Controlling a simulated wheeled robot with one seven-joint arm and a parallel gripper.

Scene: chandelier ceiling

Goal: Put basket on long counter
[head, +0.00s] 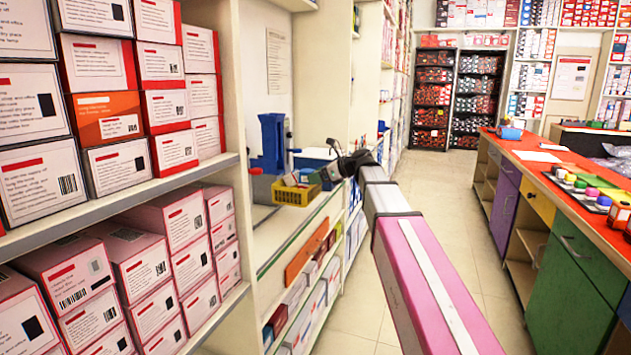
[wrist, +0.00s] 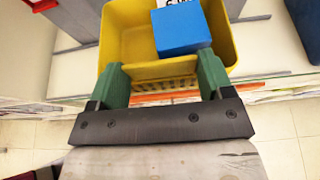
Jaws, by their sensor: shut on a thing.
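The yellow basket (head: 290,193) is at the white ledge between the shelves, left of centre in the head view. In the wrist view the basket (wrist: 113,45) fills the top middle, with a blue box (wrist: 182,29) inside it. My gripper (wrist: 162,72) has its green fingers at the basket's near rim, shut on it. In the head view my gripper (head: 325,178) reaches the basket's right side. I cannot tell whether the basket touches the ledge. A long counter (head: 565,171) with a red-orange top runs along the right side.
Shelves of boxes (head: 120,200) stand close at the left. A blue device (head: 272,143) stands behind the basket on the ledge (head: 285,232). Coloured items (head: 590,185) sit on the long counter's near part; papers (head: 537,156) lie farther back. The tiled aisle floor (head: 440,185) is clear.

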